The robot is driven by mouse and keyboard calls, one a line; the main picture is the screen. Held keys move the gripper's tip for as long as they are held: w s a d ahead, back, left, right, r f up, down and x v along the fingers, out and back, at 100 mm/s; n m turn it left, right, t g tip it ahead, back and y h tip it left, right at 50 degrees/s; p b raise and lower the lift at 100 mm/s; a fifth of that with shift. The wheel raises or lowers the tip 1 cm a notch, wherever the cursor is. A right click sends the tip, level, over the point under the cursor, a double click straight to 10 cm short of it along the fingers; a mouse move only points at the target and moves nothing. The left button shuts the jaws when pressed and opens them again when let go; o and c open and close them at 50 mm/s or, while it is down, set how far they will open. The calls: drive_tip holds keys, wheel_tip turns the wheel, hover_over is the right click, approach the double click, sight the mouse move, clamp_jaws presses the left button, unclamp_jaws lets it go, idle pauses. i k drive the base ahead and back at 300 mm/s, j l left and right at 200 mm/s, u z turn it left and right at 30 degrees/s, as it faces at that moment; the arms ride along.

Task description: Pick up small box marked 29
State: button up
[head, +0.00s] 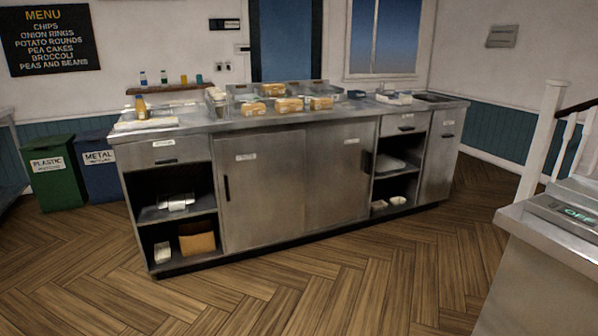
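Several small tan boxes or packets sit on the metal counter (205,120) in the head view, among grey trays. One tan box (257,109) is at the front left of the group, one (289,105) in the middle, and one (321,103) at the right. Another (273,90) is behind them. No number 29 is readable on any of them, so I cannot tell which is the marked box. A larger brown box (197,239) is on the lower left shelf. My gripper is not in view.
Wooden floor (330,285) is clear in front of the counter. Another metal worktop (560,215) is at the right, near a white stair post (541,140). A green bin (52,175) and a blue bin (99,170) stand at the left. A bottle (141,107) stands on the counter's left end.

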sight(320, 107)
drive_tip(key=i+j, duration=0.15)
drive_tip(key=i, duration=2.45)
drive_tip(key=l+z, duration=0.05)
drive_tip(key=l, duration=0.1)
